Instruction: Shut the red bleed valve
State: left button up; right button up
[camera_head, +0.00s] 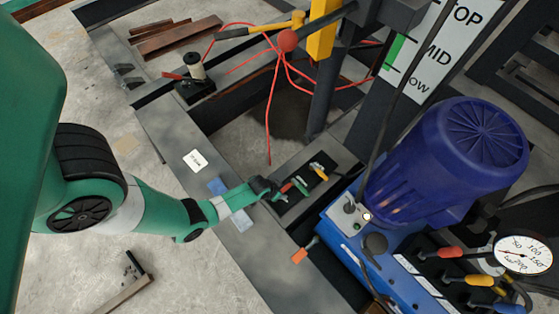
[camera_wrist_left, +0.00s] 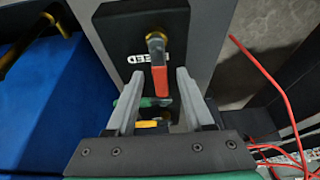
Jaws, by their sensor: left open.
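The red bleed valve has a red lever (camera_wrist_left: 159,80) on a brass stem, mounted on a black plate (camera_wrist_left: 115,35) with partly hidden lettering ending in "EED". In the head view a small red handle (camera_head: 287,187) shows beside green and yellow parts, close to my left gripper (camera_head: 270,189). In the left wrist view my left gripper (camera_wrist_left: 160,90) is open, with one finger on each side of the red lever. Gaps show between the lever and both fingers, so it is not clamped. My right gripper is not in view.
A blue machine with a blue motor (camera_head: 440,160) stands to the right. An orange-tipped handle (camera_head: 300,255) sticks out near the blue base. A gauge (camera_head: 523,253) and coloured levers are at the lower right.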

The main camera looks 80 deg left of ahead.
pick_arm(q)
grip_shut()
dwell(1.4)
